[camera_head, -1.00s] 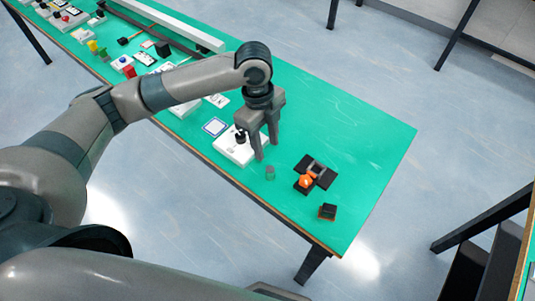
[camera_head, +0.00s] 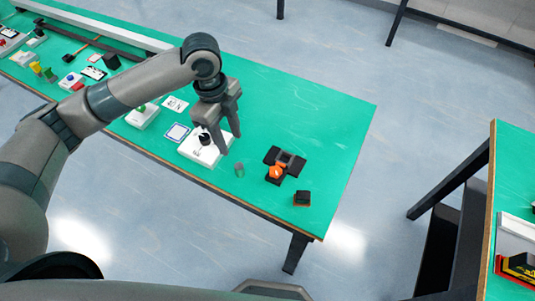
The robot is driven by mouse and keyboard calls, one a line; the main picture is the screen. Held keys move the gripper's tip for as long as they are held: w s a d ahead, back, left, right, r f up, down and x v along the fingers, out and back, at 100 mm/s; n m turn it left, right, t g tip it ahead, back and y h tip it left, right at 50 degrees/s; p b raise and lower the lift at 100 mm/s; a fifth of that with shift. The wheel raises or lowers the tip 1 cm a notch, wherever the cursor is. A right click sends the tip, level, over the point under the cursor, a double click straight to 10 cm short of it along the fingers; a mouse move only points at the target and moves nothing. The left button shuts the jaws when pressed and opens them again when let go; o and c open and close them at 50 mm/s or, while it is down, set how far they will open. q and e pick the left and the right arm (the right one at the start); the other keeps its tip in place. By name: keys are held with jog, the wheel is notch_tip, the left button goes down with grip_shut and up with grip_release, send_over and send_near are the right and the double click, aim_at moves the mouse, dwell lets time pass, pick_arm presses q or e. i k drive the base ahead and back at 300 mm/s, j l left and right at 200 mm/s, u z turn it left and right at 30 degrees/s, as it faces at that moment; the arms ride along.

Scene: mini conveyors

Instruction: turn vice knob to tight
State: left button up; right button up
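A small black vice (camera_head: 286,161) stands near the right end of the green table. Its orange knob (camera_head: 276,172) is on the vice's near side. My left gripper (camera_head: 230,143) hangs to the left of the vice, fingers pointing down and spread apart. It is open, over the edge of a white box with a black knob (camera_head: 204,139), and clear of the vice. Whether it touches the white box cannot be told. My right gripper is not in view.
A dark block (camera_head: 302,198) lies near the front edge of the green table (camera_head: 330,120). Several small items fill its left part. Another table (camera_head: 508,165) is at the right.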

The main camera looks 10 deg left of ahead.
aim_at(275, 172)
jog(key=k+l+z, duration=0.15)
jog(key=k+l, duration=0.15)
jog(key=k+l+z, duration=0.2)
jog(key=l, duration=0.2)
jog(key=k+l+z, duration=0.15)
jog(key=k+l, duration=0.15)
jog(key=l, duration=0.1)
